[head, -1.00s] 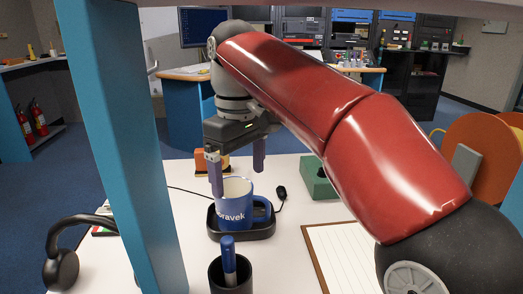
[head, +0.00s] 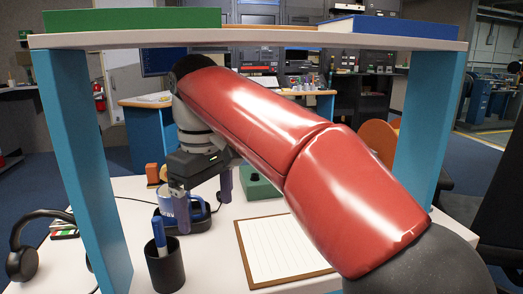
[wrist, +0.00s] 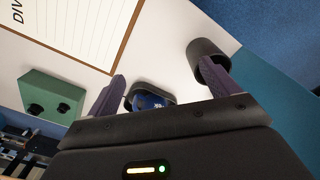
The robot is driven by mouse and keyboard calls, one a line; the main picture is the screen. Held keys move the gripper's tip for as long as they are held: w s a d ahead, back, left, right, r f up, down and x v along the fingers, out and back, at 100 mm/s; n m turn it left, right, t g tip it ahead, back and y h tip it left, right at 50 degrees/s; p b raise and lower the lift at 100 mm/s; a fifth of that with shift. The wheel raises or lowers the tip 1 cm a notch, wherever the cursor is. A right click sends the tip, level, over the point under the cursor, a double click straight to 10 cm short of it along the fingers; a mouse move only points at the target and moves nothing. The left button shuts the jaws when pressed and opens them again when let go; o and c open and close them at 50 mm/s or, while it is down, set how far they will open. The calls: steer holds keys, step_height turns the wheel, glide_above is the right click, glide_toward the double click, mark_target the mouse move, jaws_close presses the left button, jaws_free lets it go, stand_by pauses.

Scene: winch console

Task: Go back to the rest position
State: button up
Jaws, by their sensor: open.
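My gripper (head: 204,208) is open, with its two purple fingers apart and pointing down in the head view. A blue mug (head: 168,205) stands on a dark warmer pad (head: 200,222) on the white desk. The near finger covers part of the mug in the head view. In the wrist view the fingers (wrist: 170,80) are spread, and the mug (wrist: 150,101) shows small beyond the gripper body, apart from the fingers. Nothing is held.
A dark pen cup (head: 166,270) stands in front of the mug, with a clipboard (head: 278,250) to its right. A green box (head: 260,185) is behind. Headphones (head: 22,255) lie at left. A shelf (head: 290,38) on blue posts spans over the desk.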

steer(key=s+d+f+m+t, duration=0.2)
steer(key=s+d+f+m, duration=0.3)
steer(key=d, duration=0.7)
steer(key=s+d+f+m+t, duration=0.3)
steer(key=s+d+f+m, duration=0.3)
steer(key=d+f, duration=0.6)
steer(key=s+f, duration=0.1)
steer(key=s, duration=0.1)
steer(key=shift+s+d, duration=0.4)
